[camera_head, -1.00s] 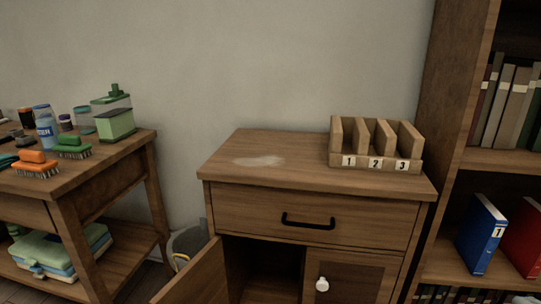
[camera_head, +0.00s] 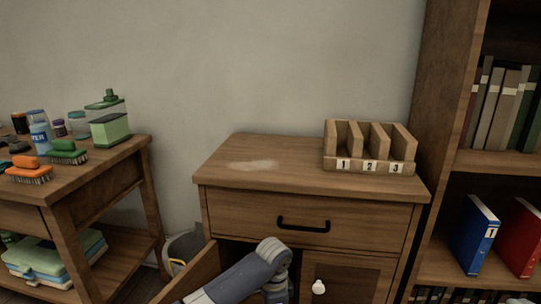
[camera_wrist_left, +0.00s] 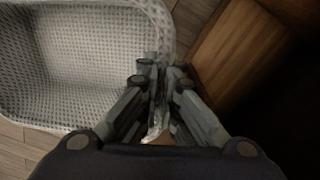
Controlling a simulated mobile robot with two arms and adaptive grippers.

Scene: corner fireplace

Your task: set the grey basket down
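The grey basket (camera_wrist_left: 85,60) fills the upper left of the left wrist view, with a woven texture and a rounded rim. It looks empty in the part that shows. My left gripper (camera_wrist_left: 162,78) has its fingers close together at the basket's right rim and appears shut on it. The floor shows below and beside the basket; whether its base touches the floor is hidden. In the head view an arm of mine crosses the bottom middle, in front of the cabinet (camera_head: 300,185); its gripper is out of frame. My right gripper is in neither view.
The cabinet's left door (camera_head: 195,275) stands open. A grey bin (camera_head: 183,247) stands between the cabinet and the workbench (camera_head: 110,172). A numbered wooden rack (camera_head: 368,165) stands on the cabinet top, whose left part is clear. A bookcase (camera_head: 450,110) closes off the right.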

